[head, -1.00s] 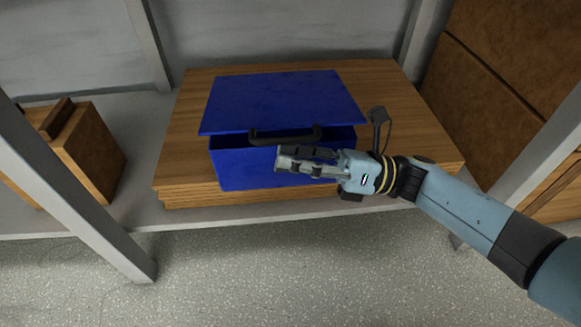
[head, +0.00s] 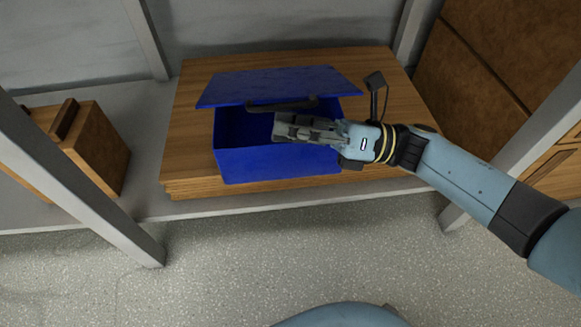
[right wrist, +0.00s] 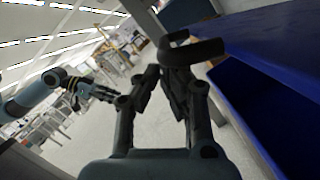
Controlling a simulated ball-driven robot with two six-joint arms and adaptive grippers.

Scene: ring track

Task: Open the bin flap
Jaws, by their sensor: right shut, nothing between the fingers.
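The blue bin (head: 270,163) sits on a wooden board with its blue flap (head: 285,84) partly raised, leaving a dark gap at the front. The flap's dark handle (head: 283,104) runs along its front edge. My right gripper (head: 277,128) is shut and empty, just below the handle in front of the gap; I cannot tell whether it touches the flap. In the right wrist view, the handle (right wrist: 192,52) is just beyond the closed fingertips (right wrist: 163,74), with the flap (right wrist: 270,45) at the right. My left gripper (right wrist: 103,92) shows small there; its jaws are unclear.
The wooden board (head: 190,120) lies on a grey shelf between metal posts (head: 85,185). A wooden box (head: 95,150) stands at the left. Brown panels (head: 500,70) close off the right. Speckled floor (head: 250,260) is open in front.

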